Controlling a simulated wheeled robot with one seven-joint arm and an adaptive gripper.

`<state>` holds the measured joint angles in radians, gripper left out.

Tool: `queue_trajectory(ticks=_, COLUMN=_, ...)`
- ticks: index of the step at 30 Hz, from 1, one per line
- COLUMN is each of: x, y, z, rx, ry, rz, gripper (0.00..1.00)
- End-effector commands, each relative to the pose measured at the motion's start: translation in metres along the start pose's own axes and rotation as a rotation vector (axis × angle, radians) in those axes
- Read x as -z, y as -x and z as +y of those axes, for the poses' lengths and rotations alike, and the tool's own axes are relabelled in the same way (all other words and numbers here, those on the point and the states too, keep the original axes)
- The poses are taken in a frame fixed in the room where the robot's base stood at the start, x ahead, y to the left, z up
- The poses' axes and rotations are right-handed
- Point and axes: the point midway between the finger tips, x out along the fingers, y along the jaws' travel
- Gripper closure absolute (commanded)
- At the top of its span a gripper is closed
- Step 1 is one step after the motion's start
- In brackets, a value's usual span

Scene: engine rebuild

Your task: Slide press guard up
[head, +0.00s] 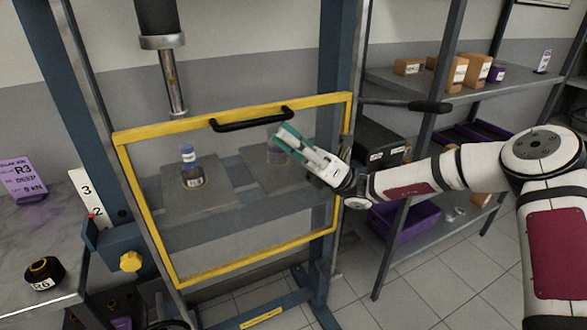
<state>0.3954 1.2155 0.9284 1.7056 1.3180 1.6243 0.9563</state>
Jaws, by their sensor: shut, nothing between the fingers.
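The press guard (233,274) is a clear panel in a yellow frame, set across the front of the blue press. Its black handle (251,119) is on the top bar. Behind the panel, a small bottle-like part with a blue top (191,168) stands on a grey press plate (172,206). My gripper (279,142) is shut and empty in front of the panel's upper right part, below and right of the handle and apart from it. Whether its tips touch the panel I cannot tell.
The press ram (171,82) hangs above the guard. A black-gripped lever (430,106) juts out at the right post. Shelves (400,79) with boxes stand at right. A bench (60,268) with a purple card (24,178) and black part (44,273) is at left.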

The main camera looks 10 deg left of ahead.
Motion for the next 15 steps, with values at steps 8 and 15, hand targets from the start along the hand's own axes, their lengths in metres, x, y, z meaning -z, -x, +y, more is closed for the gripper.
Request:
queue_trajectory(ticks=8, x=-0.072, y=-0.074, z=0.025, rx=-0.003, ry=0.006, rz=0.002, gripper=1.00)
queue_trajectory(ticks=15, x=-0.118, y=-0.119, z=0.037, rx=-0.003, ry=0.005, rz=-0.001, gripper=1.00)
